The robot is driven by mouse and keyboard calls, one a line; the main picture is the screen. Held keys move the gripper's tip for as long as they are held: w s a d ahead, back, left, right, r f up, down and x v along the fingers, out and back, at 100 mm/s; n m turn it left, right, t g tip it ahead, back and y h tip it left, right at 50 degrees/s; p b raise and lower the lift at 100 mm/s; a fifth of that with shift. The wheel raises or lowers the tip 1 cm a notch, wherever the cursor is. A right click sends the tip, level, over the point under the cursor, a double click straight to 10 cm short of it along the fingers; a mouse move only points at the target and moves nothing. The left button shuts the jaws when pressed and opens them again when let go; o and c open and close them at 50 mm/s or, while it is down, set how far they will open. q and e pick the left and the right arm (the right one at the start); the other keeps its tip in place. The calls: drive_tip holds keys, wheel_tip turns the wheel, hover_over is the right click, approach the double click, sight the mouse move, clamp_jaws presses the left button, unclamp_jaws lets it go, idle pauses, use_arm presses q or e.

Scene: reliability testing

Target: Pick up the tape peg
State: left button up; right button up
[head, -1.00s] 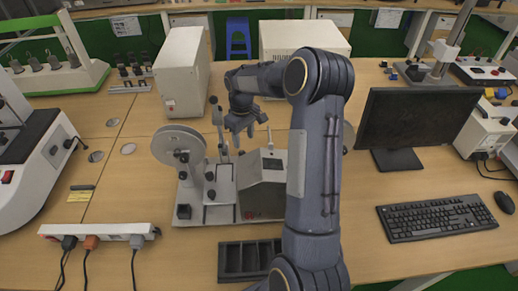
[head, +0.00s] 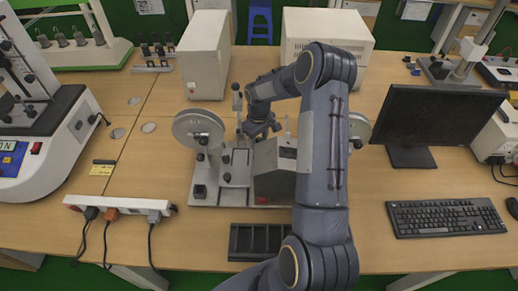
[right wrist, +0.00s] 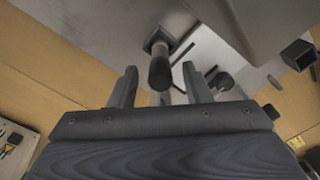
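The tape machine (head: 222,188) stands mid-table in the head view, with a round grey reel (head: 197,132) on its left and a grey box-shaped housing (head: 275,172) on its right. In the right wrist view, a dark cylindrical peg (right wrist: 160,70) on a square mount shows between the two fingers. My right gripper (right wrist: 160,86) is open, with a finger on either side of the peg's end and gaps between; contact is not visible. In the head view my right gripper (head: 260,131) is over the back of the machine, and the peg cannot be made out there. My left gripper is not in view.
A black slotted tray (head: 262,242) lies in front of the machine. A white power strip (head: 120,206) is at left front. A monitor (head: 428,118) and keyboard (head: 455,217) are at right. Two pale boxes (head: 205,55) (head: 325,35) stand behind.

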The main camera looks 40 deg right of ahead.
clamp_jaws()
wheel_tip(320, 180, up, 18)
drive_tip(key=b, duration=0.3)
idle(0.5)
drive_tip(key=shift+f+b, duration=4.25)
drive_tip(key=shift+f, duration=2.55)
